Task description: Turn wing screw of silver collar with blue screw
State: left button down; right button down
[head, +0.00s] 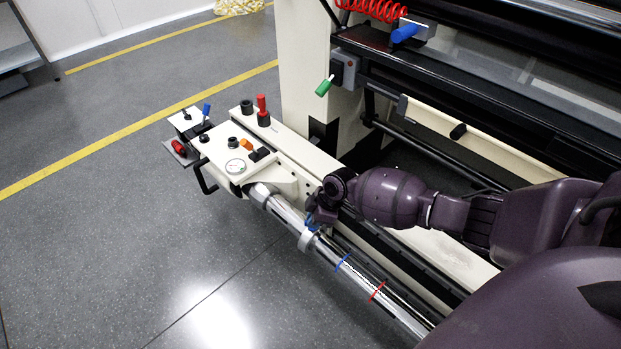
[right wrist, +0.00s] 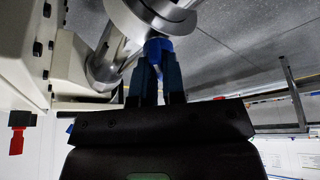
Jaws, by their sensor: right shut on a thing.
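The silver collar (head: 306,240) sits around the shiny metal shaft (head: 285,213), a little way out from the cream machine head. Its blue wing screw (head: 310,224) shows only in part in the head view, beside my right gripper (head: 314,219). In the right wrist view the collar (right wrist: 150,17) is at the top, with the blue screw (right wrist: 157,46) below it. My right gripper's two fingers (right wrist: 159,72) are shut on the blue screw. The fingertips hide part of it. My left gripper is not in view.
The control panel (head: 235,155) with a gauge and several knobs stands at the shaft's end. A green-handled lever (head: 324,86) is behind.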

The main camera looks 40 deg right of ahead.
jog(key=shift+s+f+n+g+b, duration=0.15)
jog(key=shift+n+g+b, duration=0.35)
jog(key=shift+n, duration=0.5)
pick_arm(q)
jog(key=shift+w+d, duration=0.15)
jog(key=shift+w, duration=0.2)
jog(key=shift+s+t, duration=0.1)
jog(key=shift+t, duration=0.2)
pick_arm(e)
jog(key=shift+n, duration=0.3)
jog(key=c, duration=1.2)
grip_release()
jog(key=shift+w, duration=0.2)
jog(key=shift+r, duration=0.2)
